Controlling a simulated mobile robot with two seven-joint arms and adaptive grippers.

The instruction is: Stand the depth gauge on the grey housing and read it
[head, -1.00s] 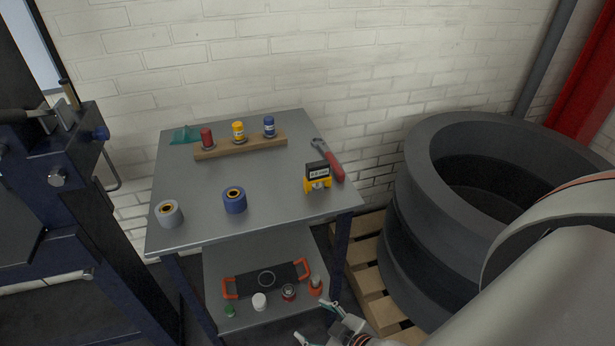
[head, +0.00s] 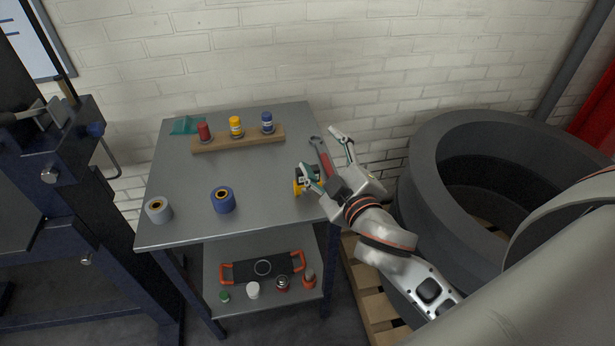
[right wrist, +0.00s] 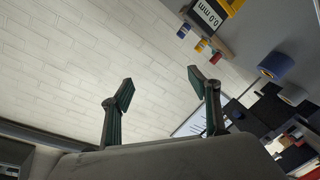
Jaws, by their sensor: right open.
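The depth gauge (head: 298,184) is yellow with a dark display box and stands near the tabletop's right edge. In the head view it is mostly hidden behind a finger of my right gripper. In the right wrist view the gauge (right wrist: 210,12) shows at the top with its display reading 0.0 mm. My right gripper (head: 320,153) is open and empty, above the table's right edge beside the gauge. My left gripper is out of view.
A blue housing (head: 222,200) stands right of the grey one. A wooden rack (head: 240,142) with red, yellow and blue bottles lies at the back. A red-handled wrench (head: 322,157) lies behind my right gripper. Large black rings (head: 425,180) stand on a pallet at right.

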